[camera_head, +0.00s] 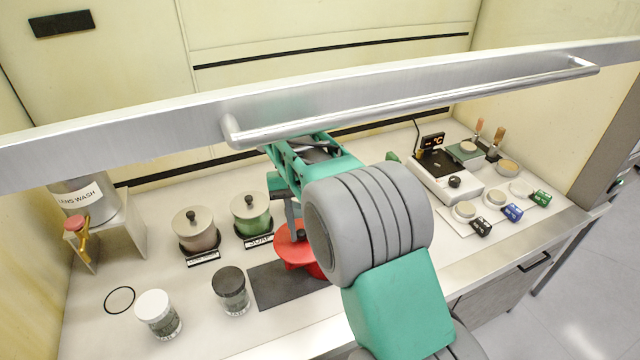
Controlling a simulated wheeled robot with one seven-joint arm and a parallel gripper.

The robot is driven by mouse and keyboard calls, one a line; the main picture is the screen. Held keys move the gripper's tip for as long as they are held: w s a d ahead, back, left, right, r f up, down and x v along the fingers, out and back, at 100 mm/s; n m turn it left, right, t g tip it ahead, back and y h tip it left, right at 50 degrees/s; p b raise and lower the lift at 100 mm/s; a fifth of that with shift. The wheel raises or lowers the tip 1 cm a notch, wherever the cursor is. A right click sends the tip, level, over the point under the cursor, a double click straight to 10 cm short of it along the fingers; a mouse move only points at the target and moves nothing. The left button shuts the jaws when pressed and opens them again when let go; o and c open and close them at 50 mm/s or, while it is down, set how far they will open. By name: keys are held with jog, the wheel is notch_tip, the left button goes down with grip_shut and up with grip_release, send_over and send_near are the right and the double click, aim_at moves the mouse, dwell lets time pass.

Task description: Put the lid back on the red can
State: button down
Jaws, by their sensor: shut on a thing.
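A round red lid (288,247) with a small dark knob shows left of my forearm, above the dark mat. My gripper (294,226) reaches down to it from above and is shut on it at the knob. The green gripper body and grey wrist hide the lid's right side. Red also shows below the lid's edge, beside the wrist; I cannot tell how much of it is the red can, or whether the lid touches the can.
Glass jars with grey lids, one brown (196,230) and one green (250,218), stand to the left. A white-lidded jar (158,314) and a black-lidded jar (231,291) stand in front. The hood's metal handle (410,97) crosses above. A hotplate (445,178) stands right.

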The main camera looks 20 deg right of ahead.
jog(key=w+d+r+m+t+y+b, duration=0.2)
jog(key=w+d+r+m+y+b, duration=0.15)
jog(key=d+m, duration=0.45)
jog(key=shift+h, duration=0.35)
notch_tip(320, 180, down, 6)
jog(key=b, duration=0.5)
jog(key=shift+s+r, duration=0.15)
jog(key=shift+r, duration=0.05)
jog(key=shift+s+a, duration=0.1)
jog(key=shift+f+b, duration=0.2)
jog(key=shift+b, duration=0.4)
dwell(0.9)
dwell(0.3)
jog(key=c, duration=1.2)
grip_release()
jog(key=shift+o, duration=0.6)
